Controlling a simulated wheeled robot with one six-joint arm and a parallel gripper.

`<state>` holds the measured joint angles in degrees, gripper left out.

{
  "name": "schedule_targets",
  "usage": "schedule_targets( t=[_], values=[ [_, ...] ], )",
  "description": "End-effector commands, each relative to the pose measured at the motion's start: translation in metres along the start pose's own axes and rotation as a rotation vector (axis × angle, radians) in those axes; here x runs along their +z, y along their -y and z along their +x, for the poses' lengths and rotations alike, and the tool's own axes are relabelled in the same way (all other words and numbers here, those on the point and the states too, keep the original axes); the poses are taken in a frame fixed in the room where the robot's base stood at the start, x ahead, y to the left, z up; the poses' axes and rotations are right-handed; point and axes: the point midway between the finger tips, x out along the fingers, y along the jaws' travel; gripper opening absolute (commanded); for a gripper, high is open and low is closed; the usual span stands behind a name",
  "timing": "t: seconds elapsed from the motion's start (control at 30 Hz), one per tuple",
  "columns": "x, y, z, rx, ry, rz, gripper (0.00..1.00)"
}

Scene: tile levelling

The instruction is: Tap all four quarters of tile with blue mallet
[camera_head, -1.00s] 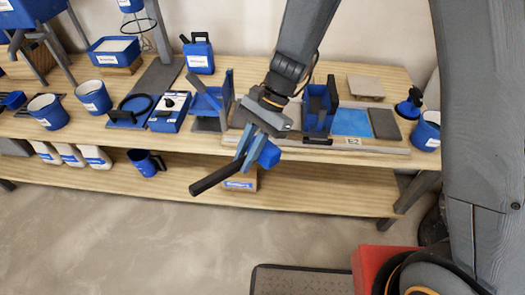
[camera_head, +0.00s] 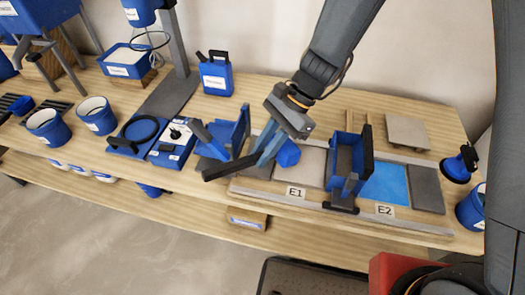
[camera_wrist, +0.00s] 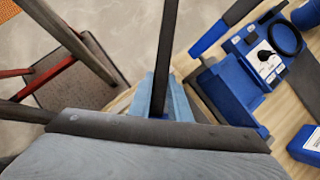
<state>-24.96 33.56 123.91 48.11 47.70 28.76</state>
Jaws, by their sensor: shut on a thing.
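My gripper (camera_head: 265,155) is shut on the dark handle (camera_head: 222,170) of the blue mallet. The mallet's blue head (camera_head: 288,153) shows right of the fingers, in front of a grey tile (camera_head: 312,168) behind label E1. I cannot tell the height of the head above it. A bright blue panel (camera_head: 388,183) lies behind label E2, with a dark grey tile (camera_head: 426,188) to its right.
A blue upright box-like tool (camera_head: 347,160) stands between E1 and E2. A blue holder (camera_head: 222,140) stands close left of my gripper. A pale tile (camera_head: 407,131) lies at the back. A rail (camera_head: 420,226) runs along the table's front. A blue suction-type tool (camera_head: 460,165) stands at right.

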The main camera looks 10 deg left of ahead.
Motion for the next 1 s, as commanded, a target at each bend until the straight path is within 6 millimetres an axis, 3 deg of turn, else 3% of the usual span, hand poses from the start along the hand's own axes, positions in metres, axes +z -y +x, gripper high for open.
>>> schedule_targets(
  t=[0.7, 0.87, 1.0],
  values=[
    [-0.047, 0.001, 0.064, 0.0, 0.0, -0.001, 0.0],
    [-0.047, 0.0, 0.066, 0.0, 0.0, -0.001, 0.0],
    [-0.038, 0.0, 0.054, -0.001, 0.0, -0.001, 0.0]
  ],
)
